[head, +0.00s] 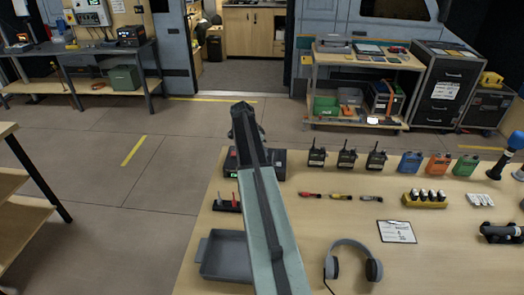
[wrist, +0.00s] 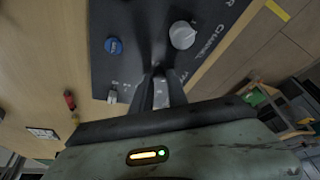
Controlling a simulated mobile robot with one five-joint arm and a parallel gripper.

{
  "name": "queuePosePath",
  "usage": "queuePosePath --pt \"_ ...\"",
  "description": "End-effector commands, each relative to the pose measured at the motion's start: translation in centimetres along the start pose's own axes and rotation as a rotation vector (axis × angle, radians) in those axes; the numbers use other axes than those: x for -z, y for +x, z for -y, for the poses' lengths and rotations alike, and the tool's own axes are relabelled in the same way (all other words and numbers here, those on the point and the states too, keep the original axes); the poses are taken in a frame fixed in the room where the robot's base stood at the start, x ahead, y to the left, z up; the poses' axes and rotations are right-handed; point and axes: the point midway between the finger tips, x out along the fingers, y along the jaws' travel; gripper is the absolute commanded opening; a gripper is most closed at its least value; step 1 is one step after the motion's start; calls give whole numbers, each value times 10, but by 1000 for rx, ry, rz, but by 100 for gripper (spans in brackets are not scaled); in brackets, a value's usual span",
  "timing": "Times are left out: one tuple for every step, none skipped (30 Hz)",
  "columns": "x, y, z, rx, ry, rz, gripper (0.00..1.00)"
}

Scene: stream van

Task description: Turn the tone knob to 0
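The dark control panel (wrist: 135,20) fills the upper middle of the wrist view. It carries a blue knob (wrist: 114,46) and a pale grey knob (wrist: 182,34) beside the printed word CHANNEL. Another label, partly cut off and seeming to start with T, is near my right finger. My gripper (wrist: 157,72) is over the panel's lower part, its two narrow fingers close together. Something pale shows between them, but I cannot tell whether it is a knob. No tone knob or 0 mark can be made out. In the head view my arm covers most of the dark box (head: 276,161).
A small light switch (wrist: 112,97) is left of my fingers. On the table (head: 340,220) are several radios (head: 347,158), a grey tray (head: 226,256), headphones (head: 352,263) and a yellow battery holder (head: 425,199). Open floor (head: 120,180) lies left of the table.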

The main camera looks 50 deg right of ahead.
Motion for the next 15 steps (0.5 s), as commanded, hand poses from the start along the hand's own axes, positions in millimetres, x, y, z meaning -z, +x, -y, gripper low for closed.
queuePosePath --pt "-1 0 1 3 -1 2 31" --pt "-1 0 1 3 -1 2 39" --pt "-1 0 1 2 -1 2 41" --pt "-1 0 1 2 -1 2 41" --pt "-1 0 1 2 -1 2 41" --pt "-1 0 1 2 -1 1 41" --pt "-1 0 1 2 -1 1 41" --pt "-1 0 1 2 -1 1 41" --pt "-1 0 1 2 -1 1 41" --pt "-1 0 0 2 -1 1 41" --pt "-1 0 0 1 -1 1 41" --pt "0 -2 0 1 -1 1 41" --pt "0 -3 0 1 -1 1 41" --pt "0 -5 0 1 -1 1 41" --pt "0 -9 0 1 -2 1 41"
